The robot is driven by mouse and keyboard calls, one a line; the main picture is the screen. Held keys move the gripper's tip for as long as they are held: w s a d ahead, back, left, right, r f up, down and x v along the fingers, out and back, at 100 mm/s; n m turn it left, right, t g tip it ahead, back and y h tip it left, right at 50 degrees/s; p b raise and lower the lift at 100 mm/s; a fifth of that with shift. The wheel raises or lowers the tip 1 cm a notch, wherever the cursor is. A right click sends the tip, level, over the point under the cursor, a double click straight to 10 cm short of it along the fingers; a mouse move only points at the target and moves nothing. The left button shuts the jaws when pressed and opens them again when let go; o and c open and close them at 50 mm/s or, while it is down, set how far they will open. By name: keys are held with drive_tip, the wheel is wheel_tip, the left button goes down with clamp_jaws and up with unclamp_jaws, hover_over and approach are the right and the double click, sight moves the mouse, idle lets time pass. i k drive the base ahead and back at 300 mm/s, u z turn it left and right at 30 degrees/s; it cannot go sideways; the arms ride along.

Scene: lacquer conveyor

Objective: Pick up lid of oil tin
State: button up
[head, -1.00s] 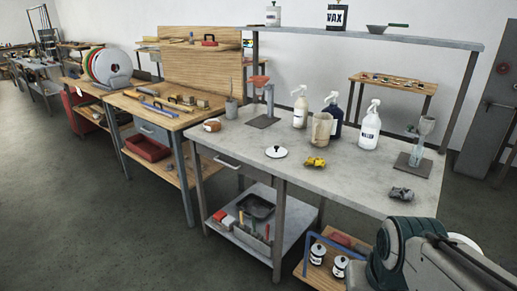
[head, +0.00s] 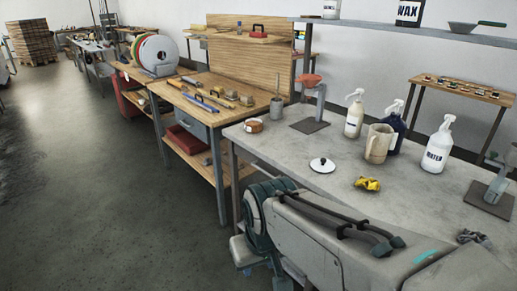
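A round white lid with a dark knob (head: 322,165) lies flat on the grey workbench (head: 290,148), near its front edge. It looks like the lid that the task names, though I cannot tell for certain. No oil tin can be made out on the bench. My arm crosses the lower right of the head view, in front of the bench. My gripper itself does not show. Nothing visible touches the lid.
A yellow cloth (head: 367,184) lies right of the lid. A small round tin (head: 253,125) sits left. Bench space around the lid is clear.

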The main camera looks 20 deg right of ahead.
sight(322, 165)
drive_tip(key=z, duration=0.05)
drive_tip(key=i, duration=0.95)
drive_tip(key=z, duration=0.95)
drive_tip(key=i, duration=0.7)
drive_tip(key=z, duration=0.75)
